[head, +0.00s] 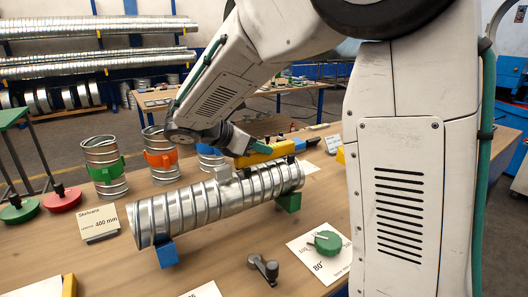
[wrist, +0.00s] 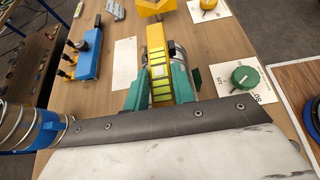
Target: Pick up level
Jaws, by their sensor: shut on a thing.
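The level is a yellow bar with light green bands. In the wrist view the level (wrist: 156,45) stands between the teal fingers of my gripper (wrist: 160,88), which are shut on it from both sides. In the head view the yellow level (head: 255,157) shows behind the right end of the spiral duct, with my gripper (head: 262,146) at it. My arm hides part of that area. I cannot tell whether the level touches the table or is raised.
A ribbed metal duct (head: 205,206) lies on blue and green supports in front. Banded duct pieces (head: 104,163) stand at the left. A green knob (head: 327,241) sits on a card at the front right. A blue block (wrist: 90,54) lies left of the level.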

